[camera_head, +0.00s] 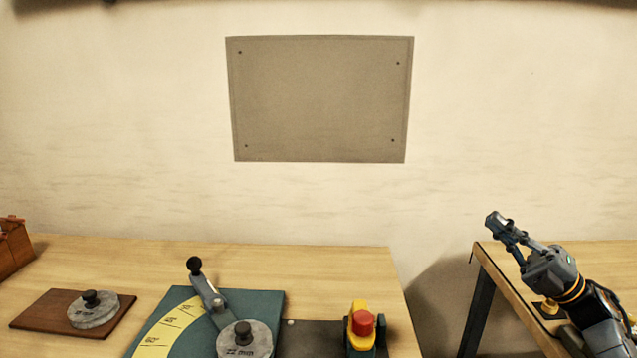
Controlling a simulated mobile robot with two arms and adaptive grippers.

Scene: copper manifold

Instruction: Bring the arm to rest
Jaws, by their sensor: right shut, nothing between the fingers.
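My right arm comes in from the lower right, and its gripper (499,226) points up and to the left. The gripper is shut with nothing in it. It is raised in front of the right-hand table and touches nothing that I can see. My left gripper is not in view.
A wooden table (330,262) at left bears a lever (204,285) on a green plate (263,304), a grey disc weight (93,311) on a brown board (38,311), and a red button (362,323). Another table (612,257) stands at right, beyond a gap. A grey panel (320,100) hangs on the wall.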

